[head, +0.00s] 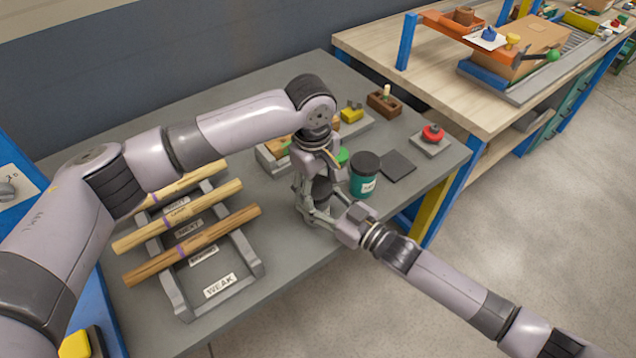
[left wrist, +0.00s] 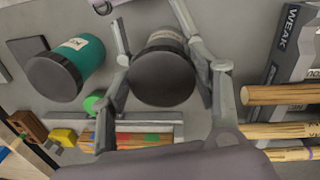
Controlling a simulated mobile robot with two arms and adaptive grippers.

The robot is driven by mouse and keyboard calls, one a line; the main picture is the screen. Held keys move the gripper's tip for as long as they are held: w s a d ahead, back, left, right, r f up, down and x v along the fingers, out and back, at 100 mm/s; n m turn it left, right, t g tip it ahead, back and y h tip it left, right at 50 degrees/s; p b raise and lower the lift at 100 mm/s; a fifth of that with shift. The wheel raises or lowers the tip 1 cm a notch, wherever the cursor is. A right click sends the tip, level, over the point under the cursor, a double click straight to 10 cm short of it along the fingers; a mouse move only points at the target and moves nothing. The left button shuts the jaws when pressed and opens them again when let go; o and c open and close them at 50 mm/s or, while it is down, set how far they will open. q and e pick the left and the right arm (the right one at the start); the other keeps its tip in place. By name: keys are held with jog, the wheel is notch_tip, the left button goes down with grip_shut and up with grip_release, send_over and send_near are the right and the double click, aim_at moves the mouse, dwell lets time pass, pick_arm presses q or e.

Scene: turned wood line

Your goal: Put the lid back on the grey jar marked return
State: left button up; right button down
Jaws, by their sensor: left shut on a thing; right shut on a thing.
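The grey jar (left wrist: 166,38) stands on the grey table, with a pale label on its side that is too small to read. A dark round lid (left wrist: 162,80) is at its mouth; I cannot tell whether it is fully seated. My left gripper (head: 322,178) comes down from above and is shut on the lid, with a finger on each side in the left wrist view (left wrist: 172,72). My right gripper (head: 322,212) reaches in low from the right and is shut on the jar's body. Both grippers hide most of the jar in the head view.
A teal jar with a dark lid (head: 364,177) stands close to the right, beside a dark square pad (head: 398,166). A rack (head: 243,256) with wooden rods is at left. A tray (head: 268,160) lies behind. A red knob (head: 432,133) is near the table's right edge.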

pick_arm(q)
jog(key=shift+f, duration=0.3)
jog(key=shift+o, duration=0.4)
jog(key=shift+s+a+f, duration=0.15)
jog(key=shift+f, duration=0.2)
jog(key=shift+o, duration=1.2)
jog(key=shift+f, duration=0.1)
jog(key=shift+c, duration=0.2)
jog(key=shift+r+t+h, duration=0.55)
jog(key=shift+t+h, duration=0.05)
jog(key=shift+c, duration=0.4)
jog(key=shift+s+y, duration=0.15)
jog(key=shift+y, duration=0.15)
jog(key=shift+c, duration=0.5)
